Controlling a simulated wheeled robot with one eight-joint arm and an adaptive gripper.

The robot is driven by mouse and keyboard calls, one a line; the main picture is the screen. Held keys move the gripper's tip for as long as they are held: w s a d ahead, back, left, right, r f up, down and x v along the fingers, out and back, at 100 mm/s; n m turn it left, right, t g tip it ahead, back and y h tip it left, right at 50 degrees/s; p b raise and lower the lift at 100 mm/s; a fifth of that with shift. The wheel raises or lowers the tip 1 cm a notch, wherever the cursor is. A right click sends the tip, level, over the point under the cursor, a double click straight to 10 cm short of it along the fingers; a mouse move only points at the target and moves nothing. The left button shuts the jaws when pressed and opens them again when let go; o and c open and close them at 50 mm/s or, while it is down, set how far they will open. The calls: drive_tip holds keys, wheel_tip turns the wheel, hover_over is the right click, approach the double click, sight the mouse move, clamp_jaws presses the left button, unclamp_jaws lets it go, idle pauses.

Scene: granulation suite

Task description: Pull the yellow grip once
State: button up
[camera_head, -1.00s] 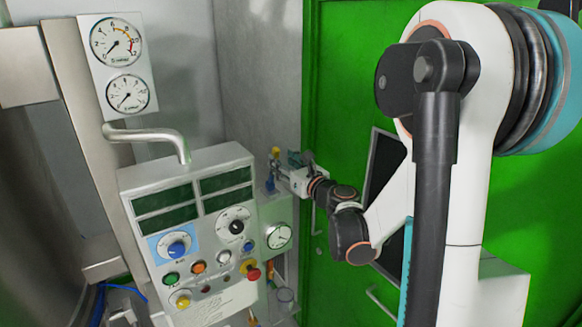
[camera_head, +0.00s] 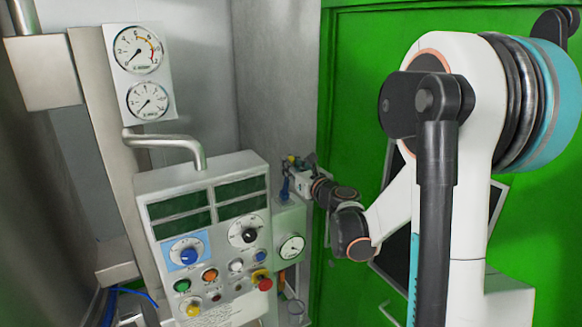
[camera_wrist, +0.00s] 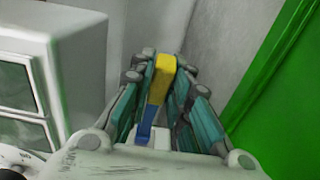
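The yellow grip (camera_wrist: 161,79) is a small upright yellow block on a blue stem (camera_wrist: 146,125) in the wrist view. It sits between the two teal-padded fingers of my gripper (camera_wrist: 163,68). My fingers partly hide the lower part of the grip.
The grey control panel (camera_head: 160,182) with screens, knobs and buttons stands left of the grip. A small dial (camera_head: 292,247) sits below the grip. A grey wall is behind, and a green door (camera_head: 352,70) is at the right.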

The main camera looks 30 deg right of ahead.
drive_tip(key=shift+c, duration=0.4)
drive_tip(key=shift+s+f+b, duration=0.35)
drive_tip(key=shift+s+b, duration=0.1)
drive_tip(key=shift+s, duration=0.3)
drive_tip(key=shift+s+f+b, duration=0.35)
drive_tip(key=shift+s+b, duration=0.05)
drive_tip(key=shift+s, duration=0.35)
drive_tip(key=shift+s+d+f+b, duration=0.1)
drive_tip(key=shift+s+f+b, duration=0.85)
drive_tip(key=shift+s+b, duration=0.25)
drive_tip(key=shift+s+f+b, duration=0.9)
drive_tip(key=shift+s+f, duration=0.05)
drive_tip(key=shift+f, duration=0.15)
